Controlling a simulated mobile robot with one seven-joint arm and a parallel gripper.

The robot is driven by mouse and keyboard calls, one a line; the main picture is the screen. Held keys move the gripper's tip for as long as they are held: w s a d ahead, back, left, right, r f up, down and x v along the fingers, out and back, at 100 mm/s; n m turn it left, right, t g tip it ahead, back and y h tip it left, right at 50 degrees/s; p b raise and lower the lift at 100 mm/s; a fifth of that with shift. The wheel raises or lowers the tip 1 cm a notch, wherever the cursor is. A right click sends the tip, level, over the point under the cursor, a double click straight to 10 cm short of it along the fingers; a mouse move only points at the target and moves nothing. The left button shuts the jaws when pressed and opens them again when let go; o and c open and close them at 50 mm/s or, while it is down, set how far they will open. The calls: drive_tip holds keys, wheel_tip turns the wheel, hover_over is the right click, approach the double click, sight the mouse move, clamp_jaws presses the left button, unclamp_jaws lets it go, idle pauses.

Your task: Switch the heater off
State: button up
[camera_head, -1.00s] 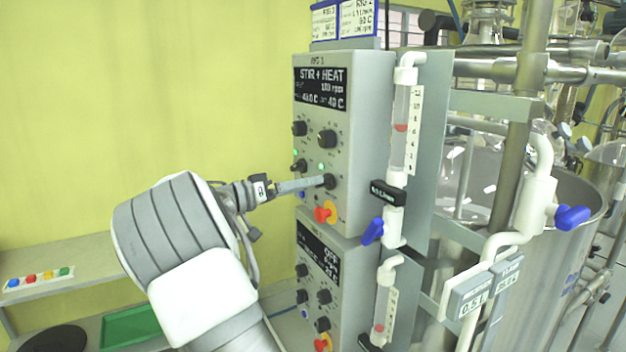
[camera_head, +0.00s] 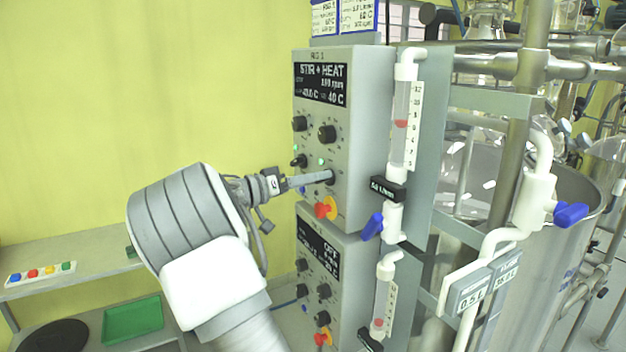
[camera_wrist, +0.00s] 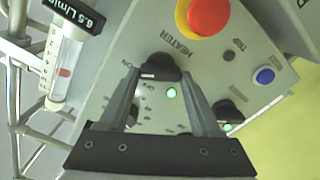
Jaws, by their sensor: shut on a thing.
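The upper grey control box (camera_head: 350,130) has a display (camera_head: 322,84) reading STIR + HEAT. The black heater knob (camera_wrist: 160,66) sits beside the HEATER label in the wrist view, with a white mark on its edge. A green lamp (camera_wrist: 171,92) near it is lit. My gripper (camera_wrist: 163,78) is shut on this knob, one finger on each side. In the head view my gripper (camera_head: 325,177) reaches the lower right knob of the upper panel from the left, and its fingers hide much of the knob.
A red emergency button on a yellow base (camera_head: 326,208) lies just below the knob. A blue button (camera_wrist: 264,76) is nearby. A similar lower box (camera_head: 330,275) stands beneath. A flowmeter (camera_head: 400,125) with a blue valve is to the right. The space left of the panel is open.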

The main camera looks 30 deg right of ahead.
drive_tip(key=shift+c, duration=0.4)
drive_tip(key=shift+n, duration=0.4)
drive_tip(key=shift+w+f+n+p, duration=0.1)
drive_tip(key=shift+n+p, duration=0.4)
drive_tip(key=shift+n, duration=5.2)
drive_tip(key=o, duration=1.4)
drive_tip(key=a, duration=0.5)
drive_tip(key=a+b, duration=0.1)
drive_tip(key=a, duration=0.5)
drive_tip(key=w+a+b, duration=0.1)
drive_tip(key=a, duration=0.5)
drive_tip(key=shift+a, duration=0.25)
